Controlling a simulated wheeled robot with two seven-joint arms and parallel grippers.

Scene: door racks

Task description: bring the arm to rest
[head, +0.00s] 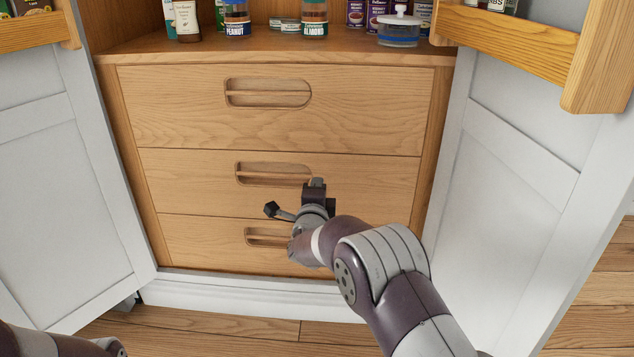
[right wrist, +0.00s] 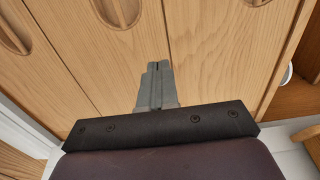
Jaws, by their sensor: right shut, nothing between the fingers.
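My right gripper (head: 317,184) is in front of the wooden drawers, close to the right end of the middle drawer's handle slot (head: 272,174). In the right wrist view its fingers (right wrist: 158,88) are together with nothing between them, pointing at the drawer fronts. I cannot tell whether the fingertips touch the wood. My right arm (head: 385,270) reaches in from the lower right. Part of my left arm (head: 55,343) shows at the lower left corner; its gripper is out of view.
Three closed drawers, the top one (head: 200,120) included, fill the cabinet. Jars and cans, such as the peanut jar (head: 237,18), stand on the shelf above. Open white doors flank both sides, the left (head: 60,190) and the right (head: 510,190), with wooden racks, one at right (head: 520,50).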

